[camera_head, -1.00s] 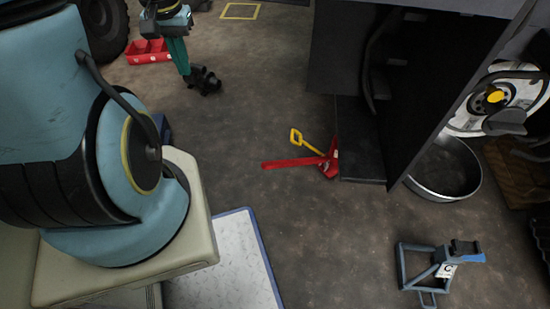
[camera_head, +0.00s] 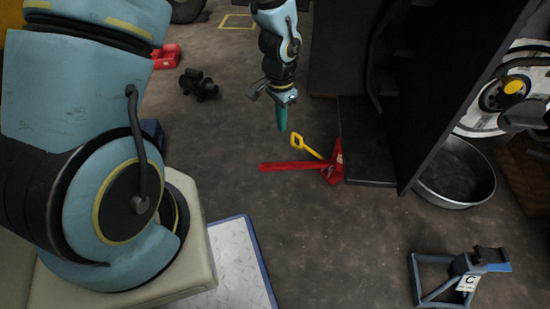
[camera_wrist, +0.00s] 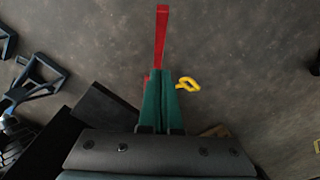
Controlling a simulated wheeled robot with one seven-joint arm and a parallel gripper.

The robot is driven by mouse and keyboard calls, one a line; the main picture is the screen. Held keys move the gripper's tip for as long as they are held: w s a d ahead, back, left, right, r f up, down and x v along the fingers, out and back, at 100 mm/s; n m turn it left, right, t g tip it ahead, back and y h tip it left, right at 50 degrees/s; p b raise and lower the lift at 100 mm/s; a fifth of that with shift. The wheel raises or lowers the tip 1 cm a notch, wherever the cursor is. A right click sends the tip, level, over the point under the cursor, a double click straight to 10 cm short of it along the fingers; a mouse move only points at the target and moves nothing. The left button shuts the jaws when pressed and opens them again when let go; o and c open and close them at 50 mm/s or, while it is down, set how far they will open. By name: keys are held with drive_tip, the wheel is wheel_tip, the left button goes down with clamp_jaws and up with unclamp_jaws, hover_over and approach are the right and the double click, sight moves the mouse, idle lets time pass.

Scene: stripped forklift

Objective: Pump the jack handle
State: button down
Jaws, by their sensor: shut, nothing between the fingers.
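The red jack (camera_head: 333,167) stands on the floor against the black step of the forklift. Its long red bar (camera_head: 290,165) sticks out to the left, and a yellow loop handle (camera_head: 308,147) rises from it. My gripper (camera_head: 282,128) is above and just behind the jack, its green fingers pointing down, shut and empty. In the wrist view my green fingers (camera_wrist: 162,82) cover part of the jack. The red bar (camera_wrist: 161,35) extends beyond their tips, and the yellow handle (camera_wrist: 188,84) shows to their right. I see no clear contact with either.
The black forklift body and step (camera_head: 366,140) stand right of the jack. A metal pan (camera_head: 455,172) and a grey jack stand (camera_head: 462,277) are further right. A white plate (camera_head: 238,265) lies in front. The floor left of the bar is clear.

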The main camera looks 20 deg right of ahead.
drive_tip(key=b, duration=0.4)
hover_over(275, 164)
drive_tip(key=d, duration=0.2)
drive_tip(key=f, duration=1)
drive_tip(key=shift+w+f, duration=0.25)
drive_tip(key=shift+f, duration=0.15)
drive_tip(key=shift+s+a+f, duration=0.15)
drive_tip(key=shift+a+f, duration=0.5)
drive_tip(key=shift+f, duration=0.2)
drive_tip(key=shift+s+a+f+b, duration=0.1)
drive_tip(key=shift+a+f+b, duration=0.25)
drive_tip(key=shift+b, duration=0.05)
